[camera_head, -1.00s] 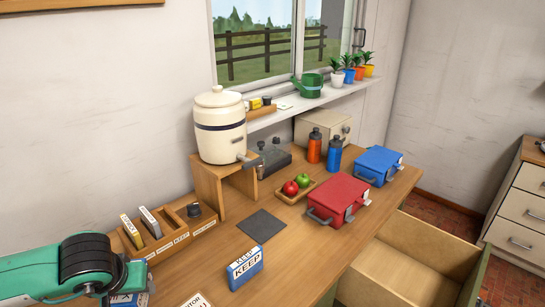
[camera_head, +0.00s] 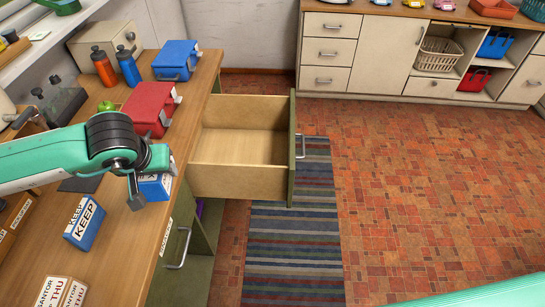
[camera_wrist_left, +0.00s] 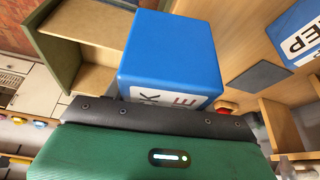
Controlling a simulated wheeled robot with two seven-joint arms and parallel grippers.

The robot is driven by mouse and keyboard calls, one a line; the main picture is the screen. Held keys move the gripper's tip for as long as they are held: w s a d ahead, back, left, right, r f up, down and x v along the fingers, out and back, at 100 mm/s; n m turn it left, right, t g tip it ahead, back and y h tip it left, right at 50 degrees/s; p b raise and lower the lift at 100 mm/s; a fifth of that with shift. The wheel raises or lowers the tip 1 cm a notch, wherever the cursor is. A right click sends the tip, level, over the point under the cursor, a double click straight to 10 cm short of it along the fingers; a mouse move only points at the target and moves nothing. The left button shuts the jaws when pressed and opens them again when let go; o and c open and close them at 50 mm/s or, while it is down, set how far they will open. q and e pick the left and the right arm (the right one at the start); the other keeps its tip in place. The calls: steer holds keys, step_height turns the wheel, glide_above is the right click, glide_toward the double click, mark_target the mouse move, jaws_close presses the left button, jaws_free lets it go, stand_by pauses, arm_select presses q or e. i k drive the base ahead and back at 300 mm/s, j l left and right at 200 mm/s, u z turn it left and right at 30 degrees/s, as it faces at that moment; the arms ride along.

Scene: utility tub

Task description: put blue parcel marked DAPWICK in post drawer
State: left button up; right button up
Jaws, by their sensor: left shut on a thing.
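My left gripper (camera_head: 142,192) is shut on a blue parcel (camera_head: 155,187), above the right part of the desk, near its edge. In the wrist view the blue parcel (camera_wrist_left: 170,50) sits between the jaws; its white label shows only a few letters, including a K, so I cannot read its full name. An open, empty wooden drawer (camera_head: 240,148) juts out from the desk to the right of the gripper; it also shows at the upper left of the wrist view (camera_wrist_left: 85,62). I see no label on this drawer. My right gripper is not in view.
Another blue box marked KEEP (camera_head: 85,222) and a white-labelled box (camera_head: 60,292) stand on the desk. A red case (camera_head: 150,105) and a blue case (camera_head: 176,58) stand behind the gripper.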

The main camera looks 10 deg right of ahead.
mark_target(257, 160)
steer(key=i+l+z, duration=0.15)
steer(key=i+z, duration=0.6)
steer(key=i, duration=0.35)
